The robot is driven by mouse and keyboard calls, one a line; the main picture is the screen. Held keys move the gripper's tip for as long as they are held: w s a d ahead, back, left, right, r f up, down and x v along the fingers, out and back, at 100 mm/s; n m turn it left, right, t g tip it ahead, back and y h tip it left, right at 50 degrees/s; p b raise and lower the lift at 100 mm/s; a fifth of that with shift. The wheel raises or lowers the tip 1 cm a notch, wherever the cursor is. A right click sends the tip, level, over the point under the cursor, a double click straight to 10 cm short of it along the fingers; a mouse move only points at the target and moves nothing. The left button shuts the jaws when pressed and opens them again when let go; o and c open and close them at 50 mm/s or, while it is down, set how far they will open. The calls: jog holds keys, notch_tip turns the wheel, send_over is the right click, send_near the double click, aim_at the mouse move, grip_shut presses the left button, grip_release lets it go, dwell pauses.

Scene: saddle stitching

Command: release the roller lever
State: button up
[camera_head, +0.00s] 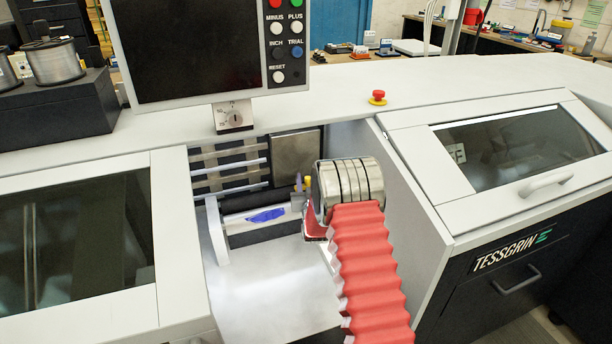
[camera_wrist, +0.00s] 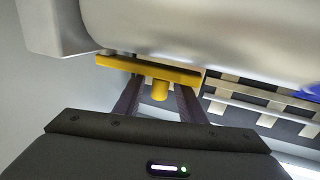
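The yellow roller lever (camera_wrist: 148,69) shows in the wrist view as a crossbar with a short round stub below its middle. My gripper (camera_wrist: 158,85) has its two dark fingers apart, one on each side of the stub, with visible gaps. The fingertips reach the crossbar; whether they touch it I cannot tell. In the head view a small bit of yellow (camera_head: 308,181) shows at the left edge of my silver wrist, probably the lever.
The machine's open bay has a grey side wall (camera_head: 405,190) close to the right of my arm. Metal rails (camera_head: 230,165) and a blue patch (camera_head: 267,215) lie to the left. A control panel (camera_head: 215,50) hangs above. The pale bay floor (camera_head: 265,290) is clear at front left.

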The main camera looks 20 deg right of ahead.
jog(key=shift+x, duration=1.65)
jog(key=shift+c, duration=0.6)
grip_shut()
jog(key=shift+a, duration=0.2)
